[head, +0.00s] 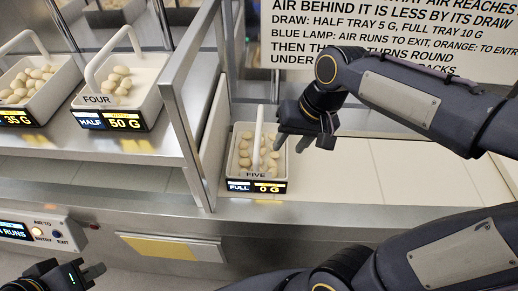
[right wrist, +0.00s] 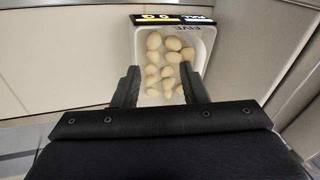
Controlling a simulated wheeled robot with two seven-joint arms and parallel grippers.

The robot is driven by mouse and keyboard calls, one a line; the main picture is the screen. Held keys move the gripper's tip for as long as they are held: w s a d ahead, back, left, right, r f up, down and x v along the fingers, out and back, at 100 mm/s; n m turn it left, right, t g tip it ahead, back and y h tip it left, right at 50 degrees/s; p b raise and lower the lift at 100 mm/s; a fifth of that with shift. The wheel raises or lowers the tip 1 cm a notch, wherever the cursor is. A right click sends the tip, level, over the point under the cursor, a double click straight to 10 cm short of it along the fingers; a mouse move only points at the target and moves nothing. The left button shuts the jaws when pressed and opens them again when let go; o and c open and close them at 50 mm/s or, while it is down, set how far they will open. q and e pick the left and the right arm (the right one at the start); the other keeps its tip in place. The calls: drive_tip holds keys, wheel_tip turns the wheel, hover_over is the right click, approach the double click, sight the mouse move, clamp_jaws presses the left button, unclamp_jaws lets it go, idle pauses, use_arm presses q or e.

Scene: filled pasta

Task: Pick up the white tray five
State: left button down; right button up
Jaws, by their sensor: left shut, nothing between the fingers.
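The white tray five (head: 233,170) stands on the shelf at centre, full of pale filled pasta, with an upright white handle (head: 258,125). Its front label reads FIVE and its display (head: 256,187) reads FULL, 0 G. My right gripper (head: 305,140) is open and empty, just right of the tray and its handle in the head view. In the right wrist view the tray (right wrist: 207,62) lies beyond the two spread fingers (right wrist: 158,90). The handle is not clear there. My left gripper (head: 95,272) is shut and empty at the lower left, low before the bench.
Tray FOUR (head: 150,103), HALF, 50 G, and another pasta tray (head: 48,97) stand on the left shelf. A metal divider (head: 185,140) stands close left of tray five. Shelf right of the tray is clear.

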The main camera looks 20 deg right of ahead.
sight(259, 126)
drive_tip(key=w+a+m+g+h+p, duration=0.2)
drive_tip(key=w+h, duration=0.1)
drive_tip(key=w, duration=0.8)
drive_tip(key=f, duration=0.4)
drive_tip(key=a+f, duration=0.1)
drive_tip(key=f, duration=0.2)
drive_tip(key=shift+f, duration=0.1)
drive_tip(key=shift+c, duration=0.2)
clamp_jaws()
idle(0.5)
